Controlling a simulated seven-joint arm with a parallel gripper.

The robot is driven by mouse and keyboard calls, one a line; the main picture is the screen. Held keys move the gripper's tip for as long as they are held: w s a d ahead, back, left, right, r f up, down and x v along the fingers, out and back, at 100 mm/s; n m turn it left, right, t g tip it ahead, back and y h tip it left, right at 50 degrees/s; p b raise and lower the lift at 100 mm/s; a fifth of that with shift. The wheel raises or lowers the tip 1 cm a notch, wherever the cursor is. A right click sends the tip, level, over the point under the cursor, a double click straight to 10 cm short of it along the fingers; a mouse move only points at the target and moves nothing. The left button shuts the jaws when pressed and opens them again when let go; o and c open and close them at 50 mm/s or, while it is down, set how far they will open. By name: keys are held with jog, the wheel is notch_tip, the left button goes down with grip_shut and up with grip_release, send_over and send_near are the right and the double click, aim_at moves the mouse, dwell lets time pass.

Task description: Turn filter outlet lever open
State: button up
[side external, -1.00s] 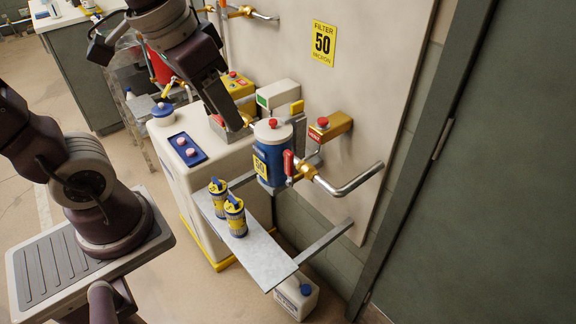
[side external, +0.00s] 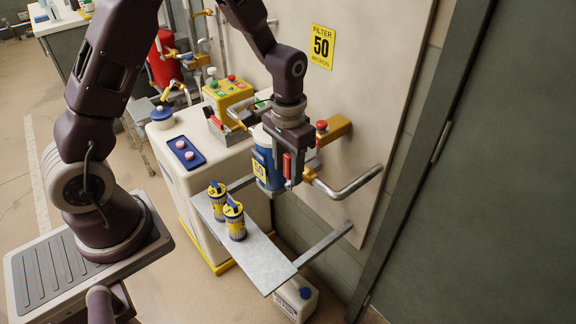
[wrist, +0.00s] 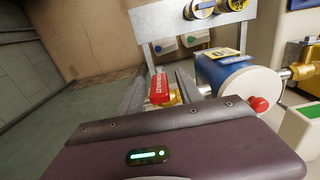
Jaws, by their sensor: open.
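The filter outlet lever, a red handle (side external: 287,165), stands upright on the brass outlet fitting (side external: 309,174) at the right of the blue filter housing (side external: 261,170). My gripper (side external: 289,166) points down over it in the side view, with its fingers around the upper part of the handle. In the wrist view the red handle (wrist: 160,88) lies between the two fingers of my open gripper (wrist: 160,90). I cannot tell whether either finger touches it. My gripper hides part of the housing's white lid, which shows in the wrist view (wrist: 246,92).
A grey shelf (side external: 262,262) with two yellow-and-blue cartridges (side external: 227,213) sits below the housing. A bent steel pipe (side external: 352,188) runs right from the fitting. The shelf's front end is bare.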

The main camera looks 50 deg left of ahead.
grip_shut()
dwell(1.4)
